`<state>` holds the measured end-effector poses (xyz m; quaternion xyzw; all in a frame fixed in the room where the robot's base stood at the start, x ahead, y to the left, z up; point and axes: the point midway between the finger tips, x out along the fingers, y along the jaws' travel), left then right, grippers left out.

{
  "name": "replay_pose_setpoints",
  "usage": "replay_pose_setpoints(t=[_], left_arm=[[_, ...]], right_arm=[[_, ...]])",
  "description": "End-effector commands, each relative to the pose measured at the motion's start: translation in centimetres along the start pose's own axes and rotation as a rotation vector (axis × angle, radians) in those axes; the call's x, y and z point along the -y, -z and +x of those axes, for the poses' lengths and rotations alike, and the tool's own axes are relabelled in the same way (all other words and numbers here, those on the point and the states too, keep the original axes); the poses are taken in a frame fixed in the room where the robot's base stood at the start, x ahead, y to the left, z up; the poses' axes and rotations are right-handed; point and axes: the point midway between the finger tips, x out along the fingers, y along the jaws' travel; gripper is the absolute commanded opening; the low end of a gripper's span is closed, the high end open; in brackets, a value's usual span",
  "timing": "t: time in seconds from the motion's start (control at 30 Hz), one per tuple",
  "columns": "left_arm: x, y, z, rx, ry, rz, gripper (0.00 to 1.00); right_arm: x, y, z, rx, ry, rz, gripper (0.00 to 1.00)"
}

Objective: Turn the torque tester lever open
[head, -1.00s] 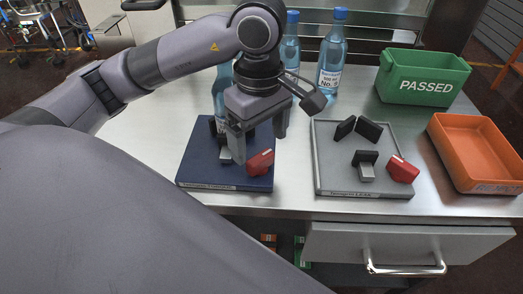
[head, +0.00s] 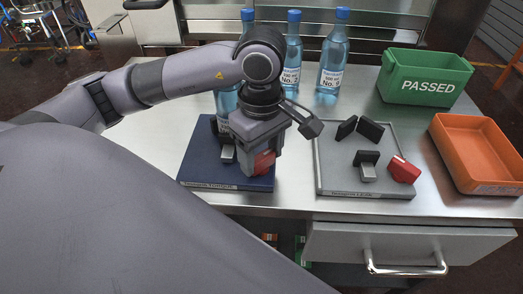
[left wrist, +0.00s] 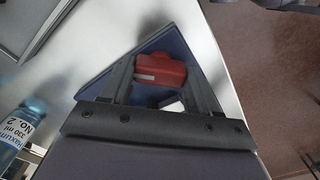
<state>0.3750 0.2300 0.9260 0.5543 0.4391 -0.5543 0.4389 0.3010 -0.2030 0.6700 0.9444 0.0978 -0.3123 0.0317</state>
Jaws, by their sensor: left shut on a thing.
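The torque tester is a dark blue plate (head: 205,178) on the bench, with dark blocks, a grey block (head: 227,153) and a red lever (head: 264,160) near its right front corner. My left gripper (head: 251,168) points down over the plate and is shut on the red lever. In the left wrist view the red lever (left wrist: 160,69) sits between the two fingers. A blue bottle (head: 226,103) stands at the back of the plate, partly hidden by my arm. The gripper hides part of the lever and plate. My right gripper is not in view.
A grey tester plate (head: 335,183) with its own red lever (head: 403,169) lies to the right. Blue bottles (head: 333,55) stand behind. A green PASSED bin (head: 425,78) and an orange bin (head: 480,150) stand at the right. A drawer (head: 410,240) is below the bench.

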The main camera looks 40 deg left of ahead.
Motion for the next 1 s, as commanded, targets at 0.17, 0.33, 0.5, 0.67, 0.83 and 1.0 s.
replay_pose_setpoints(t=[0.17, 0.33, 0.5, 0.67, 0.83, 1.0], left_arm=[[0.0, 0.0, 0.1, 0.000, -0.001, -0.038, 0.30], [0.0, 0.0, 0.2, 0.000, -0.002, -0.128, 0.30], [-0.1, 0.0, 0.2, 0.000, -0.003, -0.266, 0.30], [-0.1, 0.0, 0.2, 0.001, -0.003, -0.417, 0.30], [0.0, 0.0, 0.2, 0.000, -0.002, -0.579, 0.30], [-0.1, 0.0, 0.1, 0.002, -0.003, -0.740, 0.30]], right_arm=[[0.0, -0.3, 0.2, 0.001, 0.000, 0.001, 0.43], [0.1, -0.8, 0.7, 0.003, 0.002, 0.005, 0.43], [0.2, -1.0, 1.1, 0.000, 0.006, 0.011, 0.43], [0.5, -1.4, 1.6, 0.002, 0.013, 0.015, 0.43], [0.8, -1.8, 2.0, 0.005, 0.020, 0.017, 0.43], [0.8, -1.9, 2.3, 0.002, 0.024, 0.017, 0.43]])
